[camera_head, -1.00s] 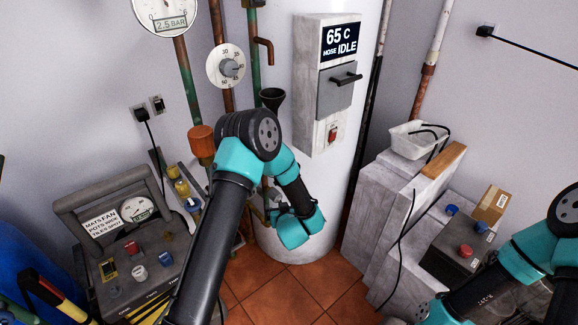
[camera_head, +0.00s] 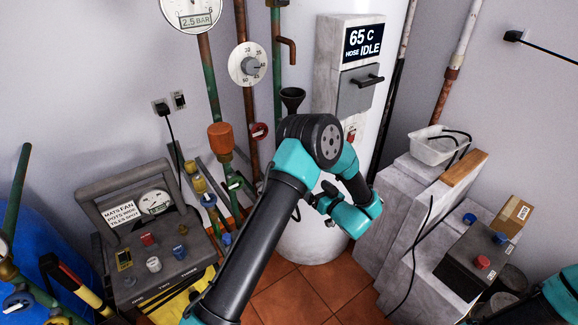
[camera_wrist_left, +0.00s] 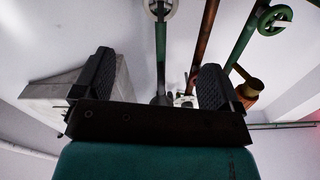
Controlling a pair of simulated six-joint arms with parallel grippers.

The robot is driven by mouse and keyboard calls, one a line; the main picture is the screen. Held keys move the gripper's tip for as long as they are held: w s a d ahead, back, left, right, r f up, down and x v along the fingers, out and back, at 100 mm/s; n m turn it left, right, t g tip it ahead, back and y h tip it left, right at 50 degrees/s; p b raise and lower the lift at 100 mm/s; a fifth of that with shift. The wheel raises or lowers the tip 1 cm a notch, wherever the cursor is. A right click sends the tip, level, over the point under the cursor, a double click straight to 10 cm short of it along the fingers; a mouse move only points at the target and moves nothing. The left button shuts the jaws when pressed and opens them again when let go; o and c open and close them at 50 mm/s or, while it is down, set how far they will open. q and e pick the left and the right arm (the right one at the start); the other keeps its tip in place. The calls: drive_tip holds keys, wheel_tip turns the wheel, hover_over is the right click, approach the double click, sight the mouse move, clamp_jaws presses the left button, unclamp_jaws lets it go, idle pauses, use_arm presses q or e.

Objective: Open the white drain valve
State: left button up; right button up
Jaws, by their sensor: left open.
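My left gripper (camera_head: 322,201) is open in front of the white tank (camera_head: 305,240), below the grey control box. In the left wrist view its two dark fingers (camera_wrist_left: 156,80) stand wide apart with nothing between their pads. Beyond them, a small pale fitting (camera_wrist_left: 184,100) shows at the foot of the pipes, apart from the gripper. A pale handwheel (camera_wrist_left: 160,9) sits on a green pipe at the top. I cannot tell which of these is the white drain valve, and I cannot pick it out in the head view, where my left arm covers part of the tank. My right gripper is not in view.
Pipes with an orange cap (camera_head: 220,137) and a red handwheel (camera_head: 259,131) stand left of the tank. A black funnel (camera_head: 292,97) is above my arm. A grey control panel (camera_head: 150,255) is at left, and pale steps with a white tray (camera_head: 438,148) at right.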

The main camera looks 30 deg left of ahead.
use_arm(q)
drive_tip(key=x, duration=1.6)
drive_tip(key=shift+a, duration=0.2)
drive_tip(key=c, duration=0.9)
